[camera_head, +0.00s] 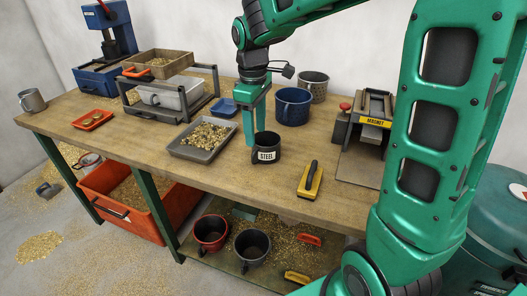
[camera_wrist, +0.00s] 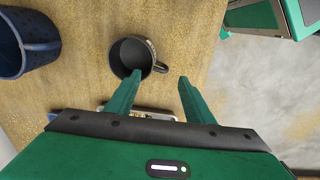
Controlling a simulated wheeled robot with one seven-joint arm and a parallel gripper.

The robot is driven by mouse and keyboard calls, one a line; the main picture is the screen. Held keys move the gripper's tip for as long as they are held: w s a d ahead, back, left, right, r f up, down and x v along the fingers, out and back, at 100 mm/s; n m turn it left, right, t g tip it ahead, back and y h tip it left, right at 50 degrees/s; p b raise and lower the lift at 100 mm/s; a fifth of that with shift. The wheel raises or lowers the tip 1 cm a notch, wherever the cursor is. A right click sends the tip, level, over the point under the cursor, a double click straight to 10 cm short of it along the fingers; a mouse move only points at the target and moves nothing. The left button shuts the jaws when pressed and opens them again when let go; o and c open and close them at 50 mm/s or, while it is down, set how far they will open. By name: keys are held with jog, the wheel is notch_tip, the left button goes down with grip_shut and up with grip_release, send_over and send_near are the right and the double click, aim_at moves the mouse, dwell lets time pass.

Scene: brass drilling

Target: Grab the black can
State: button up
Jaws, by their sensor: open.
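The black can (camera_head: 266,150) stands upright on the workbench near its front edge, with a white label reading "STEEL". It also shows in the wrist view (camera_wrist: 128,62), where it looks empty, with a handle on its right side. My gripper (camera_head: 255,140) is open, fingers pointing down, at the can's back left in the head view. In the wrist view my gripper (camera_wrist: 160,78) has one fingertip overlapping the can's near rim and the other to the right of the handle. I cannot tell whether the fingers touch the can.
A grey tray of brass chips (camera_head: 203,138) lies left of the can. A blue pot (camera_head: 292,107) stands behind it. A yellow-and-black brush (camera_head: 310,180) lies to the right, before the magnet device (camera_head: 372,125). The bench's front edge (camera_head: 225,189) is close to the can.

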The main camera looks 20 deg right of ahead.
aim_at(266, 150)
jog(key=f, duration=1)
jog(key=shift+w+a+f, duration=0.15)
jog(key=shift+w+f, duration=0.15)
jog(key=shift+f, duration=0.05)
jog(key=c, duration=1.1)
